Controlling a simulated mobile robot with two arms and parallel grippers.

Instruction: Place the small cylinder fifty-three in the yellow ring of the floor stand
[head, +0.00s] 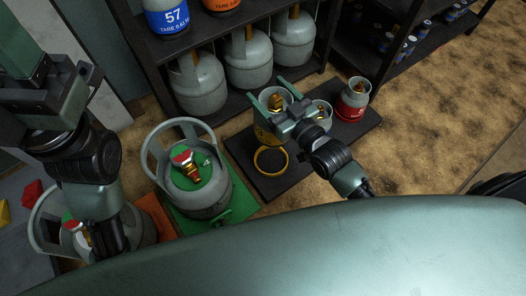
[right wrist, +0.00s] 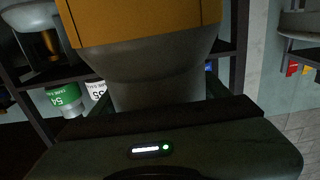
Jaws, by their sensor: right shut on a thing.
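My right gripper (head: 268,91) is shut on a small grey cylinder with a yellow-orange band (head: 263,134). In the right wrist view the banded cylinder (right wrist: 145,25) fills the top centre; its number is not visible. The floor stand (head: 240,150) is a low dark board. Its yellow ring (head: 271,173) is empty and lies just in front of the held cylinder in the head view. Whether the cylinder's base touches the board is hidden. My left arm is at the left; its fingers do not show.
A red cylinder (head: 352,103) and a small grey one (head: 321,113) stand on the board, right of my gripper. A large grey cylinder (head: 205,198) sits on a green platform at left. Shelves with large cylinders (head: 200,85) stand behind. Sandy floor (head: 430,110) is clear at right.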

